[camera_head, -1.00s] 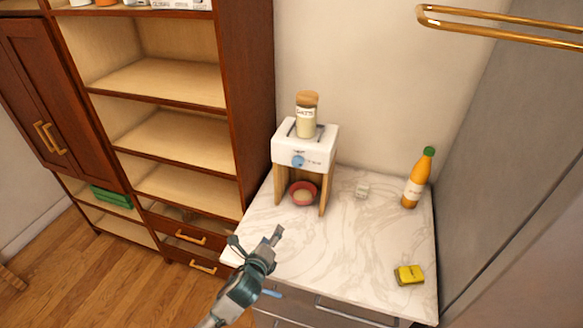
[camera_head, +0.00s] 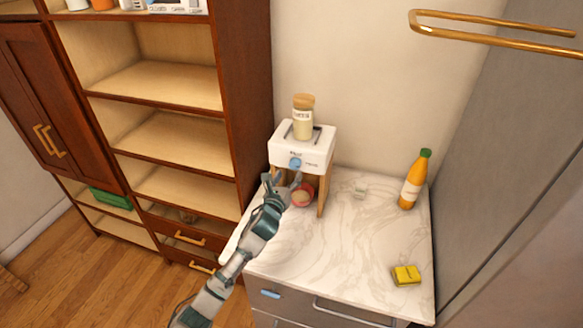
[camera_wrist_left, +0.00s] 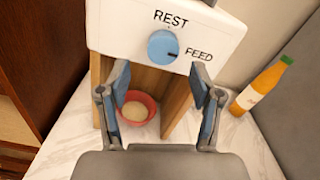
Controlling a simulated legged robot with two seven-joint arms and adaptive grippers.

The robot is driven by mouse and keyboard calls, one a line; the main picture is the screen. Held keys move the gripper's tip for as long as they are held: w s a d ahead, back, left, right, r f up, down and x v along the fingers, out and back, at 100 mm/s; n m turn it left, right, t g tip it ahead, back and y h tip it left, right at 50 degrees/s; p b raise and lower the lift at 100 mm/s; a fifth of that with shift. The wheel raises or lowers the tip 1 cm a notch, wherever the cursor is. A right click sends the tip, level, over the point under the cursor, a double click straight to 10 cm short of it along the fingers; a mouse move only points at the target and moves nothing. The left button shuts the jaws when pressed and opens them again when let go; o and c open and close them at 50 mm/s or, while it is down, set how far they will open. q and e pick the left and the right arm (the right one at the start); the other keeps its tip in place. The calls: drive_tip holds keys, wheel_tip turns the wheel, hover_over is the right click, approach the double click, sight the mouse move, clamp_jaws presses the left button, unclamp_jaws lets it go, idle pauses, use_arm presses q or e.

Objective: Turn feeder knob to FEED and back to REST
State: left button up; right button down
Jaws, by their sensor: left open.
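The feeder (camera_head: 301,148) is a white box on wooden legs, standing on the marble counter. Its round blue knob (camera_head: 296,163) is on the front face. In the left wrist view the knob (camera_wrist_left: 163,47) has REST printed above it and FEED to its right. A small dark mark shows on the knob's right side, toward FEED. My left gripper (camera_head: 286,181) is open and empty, just in front of and below the knob. In the left wrist view its fingers (camera_wrist_left: 160,85) are spread below the knob, not around it. My right gripper is not in view.
A red bowl (camera_head: 303,194) with pale contents sits under the feeder, and a jar (camera_head: 303,117) stands on top. Shelves (camera_head: 170,140) stand at left.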

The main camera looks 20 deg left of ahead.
sight(295, 166)
use_arm(q)
drive_tip(key=w, duration=0.2)
drive_tip(key=w+d, duration=0.1)
drive_tip(key=w, duration=0.1)
drive_tip(key=shift+w+d+r, duration=0.1)
drive_tip(key=shift+w, duration=0.05)
drive_tip(key=shift+w+a, duration=0.15)
drive_tip(key=shift+a, duration=0.35)
drive_tip(key=c, duration=1.1)
drive_tip(key=shift+d, duration=0.25)
drive_tip(key=shift+c, duration=0.2)
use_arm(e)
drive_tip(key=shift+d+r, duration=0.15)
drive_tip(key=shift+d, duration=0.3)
